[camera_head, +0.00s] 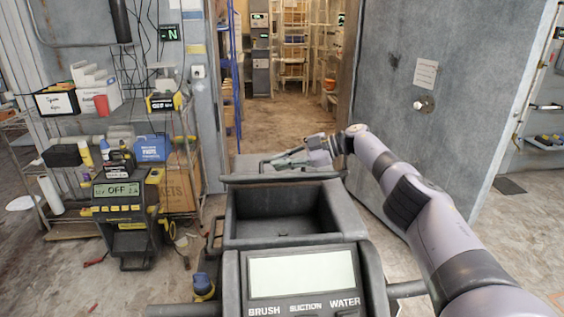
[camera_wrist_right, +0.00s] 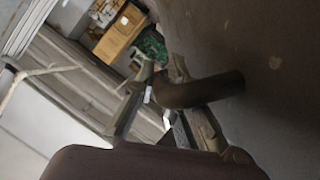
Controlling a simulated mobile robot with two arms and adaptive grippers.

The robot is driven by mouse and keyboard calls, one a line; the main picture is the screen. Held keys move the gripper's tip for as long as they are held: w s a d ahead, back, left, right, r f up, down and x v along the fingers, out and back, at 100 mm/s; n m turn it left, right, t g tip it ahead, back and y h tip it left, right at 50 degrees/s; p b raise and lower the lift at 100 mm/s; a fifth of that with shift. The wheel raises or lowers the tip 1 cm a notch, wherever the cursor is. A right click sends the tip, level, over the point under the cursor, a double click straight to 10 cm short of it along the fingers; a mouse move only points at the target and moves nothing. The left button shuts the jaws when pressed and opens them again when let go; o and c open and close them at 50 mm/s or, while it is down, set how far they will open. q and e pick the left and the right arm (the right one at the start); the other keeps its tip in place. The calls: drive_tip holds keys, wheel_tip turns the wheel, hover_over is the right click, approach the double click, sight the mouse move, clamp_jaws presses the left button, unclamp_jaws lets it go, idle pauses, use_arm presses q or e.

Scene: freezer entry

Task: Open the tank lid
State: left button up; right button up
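In the head view the floor-scrubbing machine stands in front of me, with a dark open-topped bin (camera_head: 285,212) and a display panel (camera_head: 300,276). My right arm reaches in from the right, and its gripper (camera_head: 292,161) is beyond the bin, low over the far part of the machine. In the right wrist view the gripper's two fingers (camera_wrist_right: 160,75) stand apart. A dark curved bar (camera_wrist_right: 205,90) comes from a dark surface (camera_wrist_right: 265,60) and reaches the fingers. I cannot tell whether they clamp it. I cannot make out the lid's edges. My left gripper is not in view.
A wire shelf (camera_head: 60,210) with bottles and boxes and a yellow-black charger (camera_head: 122,205) stand at the left. A grey door (camera_head: 430,120) is at the right. The doorway (camera_head: 295,110) ahead opens onto shelving with clear floor.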

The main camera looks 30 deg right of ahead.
drive_tip(key=shift+o, duration=1)
drive_tip(key=v, duration=1.2)
drive_tip(key=shift+c, duration=0.6)
